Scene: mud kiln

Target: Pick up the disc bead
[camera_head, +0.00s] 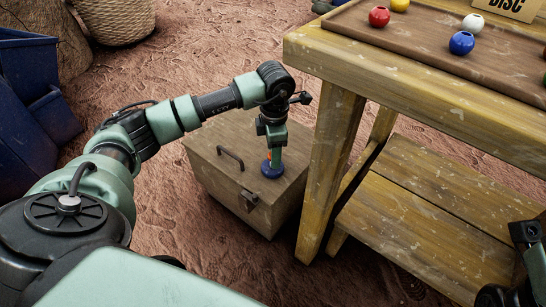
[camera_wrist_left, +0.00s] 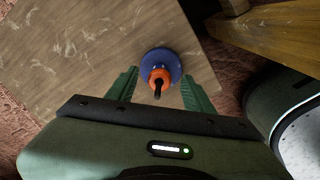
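A blue round disc (camera_head: 272,169) lies flat on the lid of a wooden box, with an orange ring (camera_wrist_left: 159,77) and a dark upright rod at its middle in the left wrist view. The disc also shows in that view (camera_wrist_left: 168,60). I cannot tell which of these parts is the disc bead. My left gripper (camera_head: 272,158) points down over the disc. In the wrist view its two green fingers (camera_wrist_left: 160,80) are apart, one on each side of the orange ring, with gaps. Part of my right arm shows at the lower right of the head view; its fingers are not clear.
The wooden box (camera_head: 222,153) has a metal handle and a latch. A wooden table (camera_head: 400,85) stands to the right, bearing a brown tray (camera_head: 425,42) with several coloured round beads and a "DISC" sign (camera_head: 505,6). Blue bins (camera_head: 30,65) and a basket (camera_head: 117,20) are at left.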

